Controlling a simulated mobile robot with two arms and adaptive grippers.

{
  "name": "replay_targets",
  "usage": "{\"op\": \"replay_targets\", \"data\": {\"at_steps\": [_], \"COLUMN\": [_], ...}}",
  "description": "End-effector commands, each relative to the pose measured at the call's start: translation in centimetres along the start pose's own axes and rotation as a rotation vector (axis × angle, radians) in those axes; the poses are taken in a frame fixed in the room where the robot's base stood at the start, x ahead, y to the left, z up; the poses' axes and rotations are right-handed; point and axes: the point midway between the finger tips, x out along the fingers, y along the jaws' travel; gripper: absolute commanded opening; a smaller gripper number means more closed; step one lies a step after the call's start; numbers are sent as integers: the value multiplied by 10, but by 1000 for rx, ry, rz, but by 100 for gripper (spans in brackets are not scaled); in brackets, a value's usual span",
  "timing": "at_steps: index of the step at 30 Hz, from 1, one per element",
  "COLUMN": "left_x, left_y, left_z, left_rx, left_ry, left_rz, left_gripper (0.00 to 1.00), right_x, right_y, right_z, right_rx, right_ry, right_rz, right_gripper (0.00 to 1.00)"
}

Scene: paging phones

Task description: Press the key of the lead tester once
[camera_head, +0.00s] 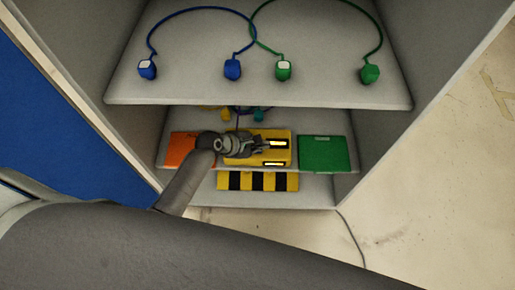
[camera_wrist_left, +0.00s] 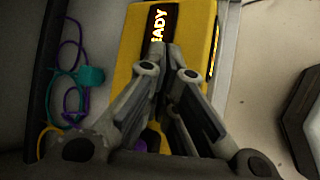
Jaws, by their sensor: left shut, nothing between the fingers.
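The lead tester, a yellow box (camera_head: 243,160), lies on the middle shelf with lit displays at its right. In the left wrist view the yellow box (camera_wrist_left: 128,68) has a dark display (camera_wrist_left: 158,22) with lit letters, partly cut off, ending in "EADY". My left gripper (camera_head: 266,146) is over the tester, shut and empty; in the left wrist view its fingertips (camera_wrist_left: 172,50) are close to the display's edge. A purple part (camera_wrist_left: 151,138) shows partly behind the fingers; I cannot tell whether it is the key. My right gripper is not in view.
An orange box (camera_head: 181,149) is left of the tester, a green box (camera_head: 323,153) right. Blue (camera_head: 232,69) and green (camera_head: 283,70) leads lie on the upper shelf. Teal (camera_wrist_left: 91,76) and purple leads lie beside the tester. A black-yellow striped strip (camera_head: 258,181) is below.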

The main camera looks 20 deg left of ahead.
Motion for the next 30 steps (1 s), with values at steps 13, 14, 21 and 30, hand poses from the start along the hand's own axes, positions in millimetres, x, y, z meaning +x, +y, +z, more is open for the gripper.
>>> {"op": "replay_targets", "data": {"at_steps": [13,14,21,30], "left_x": [0,0,0,5], "left_y": [0,0,0,-4], "left_z": [0,0,0,-3], "left_rx": [0,0,0,-2], "left_ry": [0,0,0,0], "left_rz": [0,0,0,0], "left_gripper": [0,0,0,0], "right_x": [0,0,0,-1], "right_y": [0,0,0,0], "right_z": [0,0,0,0], "right_rx": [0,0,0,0], "right_ry": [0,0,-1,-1], "right_rz": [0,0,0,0], "right_gripper": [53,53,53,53]}}
